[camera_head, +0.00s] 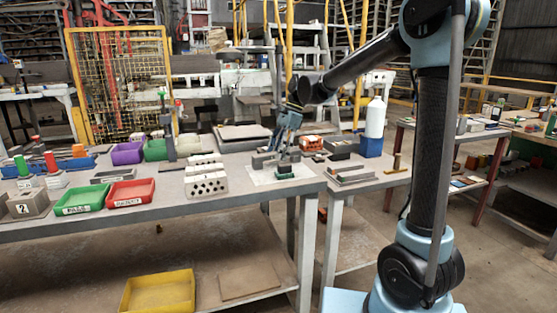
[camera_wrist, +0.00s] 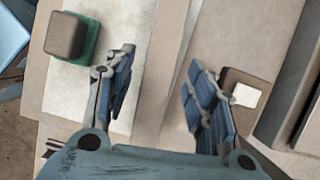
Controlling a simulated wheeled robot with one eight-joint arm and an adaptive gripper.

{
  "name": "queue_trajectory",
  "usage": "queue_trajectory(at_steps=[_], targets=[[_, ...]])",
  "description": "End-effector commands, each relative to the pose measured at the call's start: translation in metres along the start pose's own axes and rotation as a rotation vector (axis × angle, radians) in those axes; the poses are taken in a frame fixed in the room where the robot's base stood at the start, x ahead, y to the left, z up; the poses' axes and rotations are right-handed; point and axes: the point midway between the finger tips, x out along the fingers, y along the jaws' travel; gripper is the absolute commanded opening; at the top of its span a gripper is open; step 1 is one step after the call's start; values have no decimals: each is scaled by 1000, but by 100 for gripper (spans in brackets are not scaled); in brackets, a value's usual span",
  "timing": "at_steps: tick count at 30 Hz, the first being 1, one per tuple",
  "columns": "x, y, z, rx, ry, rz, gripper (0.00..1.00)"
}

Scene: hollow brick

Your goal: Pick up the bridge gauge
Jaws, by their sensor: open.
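My gripper (camera_head: 284,146) is low over the white sheet at the right end of the long workbench. A brown block with a pale patch (camera_wrist: 232,80) is beside and partly behind the right finger. A grey-brown block on a green base (camera_wrist: 72,36) lies beyond the left finger; the head view shows a dark-topped green block (camera_head: 285,173). Grey blocks (camera_head: 262,161) stand by the fingers. I cannot tell for sure which piece is the bridge gauge.
A white perforated brick (camera_head: 206,186) stands left of the sheet (camera_head: 258,178). Red (camera_head: 131,194) and green (camera_head: 82,199) trays lie further left. A grey slotted piece (camera_head: 351,173) is on the right table, near a white bottle on a blue block (camera_head: 371,146).

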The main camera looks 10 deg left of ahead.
Motion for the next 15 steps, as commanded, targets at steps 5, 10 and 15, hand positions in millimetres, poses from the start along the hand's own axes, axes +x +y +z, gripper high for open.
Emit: queue_trajectory(at_steps=[5,10,15], targets=[[13,0,0,0,0,0,50],[13,0,0,0,0,0,50],[13,0,0,0,0,0,50]])
